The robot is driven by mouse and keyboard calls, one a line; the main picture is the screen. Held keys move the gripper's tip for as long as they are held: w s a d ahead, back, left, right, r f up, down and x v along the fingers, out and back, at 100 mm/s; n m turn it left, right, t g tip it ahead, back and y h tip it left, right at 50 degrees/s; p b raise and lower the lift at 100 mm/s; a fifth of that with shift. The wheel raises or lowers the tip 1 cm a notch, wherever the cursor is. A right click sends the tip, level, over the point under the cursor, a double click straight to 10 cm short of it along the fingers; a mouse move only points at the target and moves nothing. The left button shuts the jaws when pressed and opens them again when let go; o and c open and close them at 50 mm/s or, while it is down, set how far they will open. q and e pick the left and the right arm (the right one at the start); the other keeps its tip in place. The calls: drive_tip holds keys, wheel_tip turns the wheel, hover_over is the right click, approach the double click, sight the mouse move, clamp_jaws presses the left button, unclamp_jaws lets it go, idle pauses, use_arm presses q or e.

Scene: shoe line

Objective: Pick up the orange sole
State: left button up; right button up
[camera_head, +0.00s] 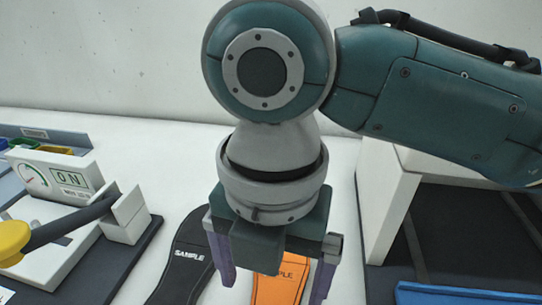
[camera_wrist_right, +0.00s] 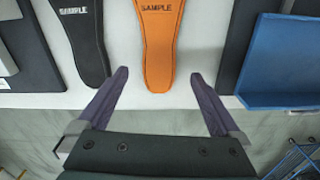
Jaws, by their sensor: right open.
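The orange sole (camera_head: 279,288) lies flat on the white table in the head view, partly hidden behind my right gripper. It bears the word SAMPLE. The right wrist view shows more of the orange sole (camera_wrist_right: 158,45), its narrow end pointing toward my gripper. My right gripper (camera_head: 270,285) is open and empty above the table. In the wrist view the right gripper (camera_wrist_right: 158,75) has its two purple fingers spread wide, one on each side of the line of the sole's near end, not touching it. My left gripper is not in view.
A black sole (camera_wrist_right: 76,40) marked SAMPLE lies left of the orange one. A machine with a gauge and an ON sign (camera_head: 55,178) stands at the left. A blue tray (camera_wrist_right: 280,80) is at the right. The white table's near edge shows in the wrist view.

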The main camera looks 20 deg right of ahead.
sight(271, 302)
wheel_tip(271, 302, down, 5)
drive_tip(key=shift+w+f+b, duration=0.1)
drive_tip(key=shift+b, duration=0.25)
drive_tip(key=f, duration=0.3)
drive_tip(key=f+b, duration=0.1)
drive_tip(key=f, duration=0.1)
drive_tip(key=shift+w+d, duration=0.15)
drive_tip(key=shift+w, duration=0.15)
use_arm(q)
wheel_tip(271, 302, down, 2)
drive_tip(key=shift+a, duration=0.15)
use_arm(e)
drive_tip(key=shift+c, duration=0.2)
drive_tip(key=c, duration=1.4)
